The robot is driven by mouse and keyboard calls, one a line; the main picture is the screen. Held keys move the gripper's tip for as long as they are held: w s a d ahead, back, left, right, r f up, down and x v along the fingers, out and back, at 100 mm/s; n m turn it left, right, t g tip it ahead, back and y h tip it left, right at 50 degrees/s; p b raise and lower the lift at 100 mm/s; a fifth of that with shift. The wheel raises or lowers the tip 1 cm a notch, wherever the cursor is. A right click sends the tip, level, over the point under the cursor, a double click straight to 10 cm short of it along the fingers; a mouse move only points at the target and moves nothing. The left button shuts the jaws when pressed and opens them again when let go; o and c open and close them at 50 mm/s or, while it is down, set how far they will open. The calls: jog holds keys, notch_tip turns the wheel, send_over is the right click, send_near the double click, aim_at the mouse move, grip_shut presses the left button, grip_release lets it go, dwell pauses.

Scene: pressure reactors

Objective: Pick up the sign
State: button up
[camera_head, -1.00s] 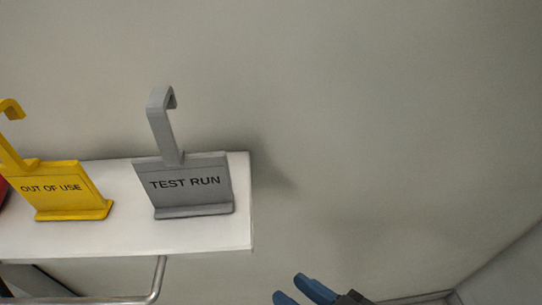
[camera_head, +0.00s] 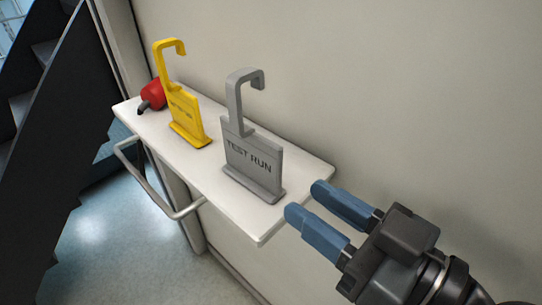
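A grey sign (camera_head: 252,163) reading "TEST RUN" stands upright on a white shelf (camera_head: 230,204), with a hooked handle on top. A yellow sign (camera_head: 187,117), also with a hooked handle, stands upright to its left; its lettering is too small to read now. My gripper (camera_head: 305,205) is at the right end of the shelf, right of the grey sign and apart from it. Its two blue fingers are spread, with nothing between them, and point left toward the grey sign.
A red object (camera_head: 153,94) with a dark end lies at the shelf's far left end. A metal rail (camera_head: 159,195) runs along the shelf's front. The wall (camera_head: 400,80) is close behind the shelf. Dark stairs (camera_head: 55,110) rise at the left, with open floor (camera_head: 120,255) below.

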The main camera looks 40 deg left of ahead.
aim_at(225, 143)
jog(key=shift+a+r+n+g, duration=0.55)
jog(key=shift+r+n+g, duration=0.05)
jog(key=shift+r, duration=0.15)
jog(key=shift+a+r, duration=0.1)
jog(key=shift+a, duration=0.35)
jog(key=a, duration=0.2)
jog(key=a+p, duration=0.1)
jog(key=a, duration=0.1)
jog(key=a+p, duration=0.1)
jog(key=a, duration=0.2)
jog(key=shift+w+a, duration=0.1)
jog(key=shift+w, duration=0.15)
grip_shut()
